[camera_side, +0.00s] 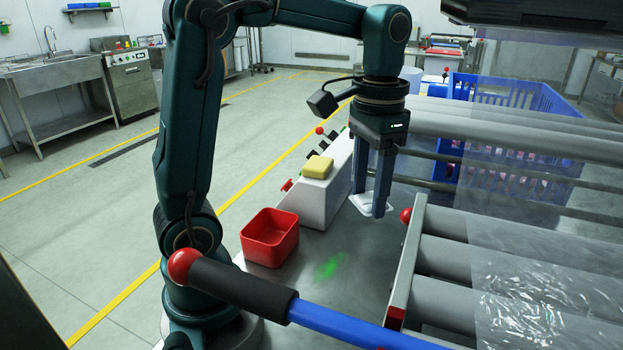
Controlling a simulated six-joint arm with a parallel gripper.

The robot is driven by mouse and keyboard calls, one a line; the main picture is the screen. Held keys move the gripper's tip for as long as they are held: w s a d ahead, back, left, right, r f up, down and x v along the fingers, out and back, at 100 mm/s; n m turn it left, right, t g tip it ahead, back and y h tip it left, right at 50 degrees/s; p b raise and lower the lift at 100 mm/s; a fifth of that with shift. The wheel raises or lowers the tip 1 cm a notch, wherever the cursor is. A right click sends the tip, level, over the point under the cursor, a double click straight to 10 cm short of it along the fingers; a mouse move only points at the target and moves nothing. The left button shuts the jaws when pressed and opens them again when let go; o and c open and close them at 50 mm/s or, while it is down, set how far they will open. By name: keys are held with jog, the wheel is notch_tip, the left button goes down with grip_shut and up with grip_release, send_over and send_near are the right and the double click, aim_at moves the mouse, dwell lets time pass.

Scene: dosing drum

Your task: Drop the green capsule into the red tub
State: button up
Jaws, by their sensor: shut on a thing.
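My gripper (372,203) points straight down, its two long fingers low over the steel table near a white dish (358,203). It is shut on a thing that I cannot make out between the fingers. I do not see the green capsule as a distinct object; the fingers may hide it. The red tub (270,240) stands open on the table, left of and nearer than my gripper. Its visible inside looks empty.
A blurred green patch (329,267) shows on the table (335,300) right of the tub. A white control box (322,195) with a yellow block (318,167) stands behind the tub. Grey rollers (450,240) lie right. A blue-and-black bar (300,305) crosses in front.

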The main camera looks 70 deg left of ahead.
jog(key=s+a+n, duration=0.9)
jog(key=s+a, duration=0.3)
jog(key=a, duration=0.1)
jog(key=shift+d+f, duration=0.15)
jog(key=shift+f, duration=2.75)
jog(key=o, duration=1.4)
jog(key=shift+c, duration=0.2)
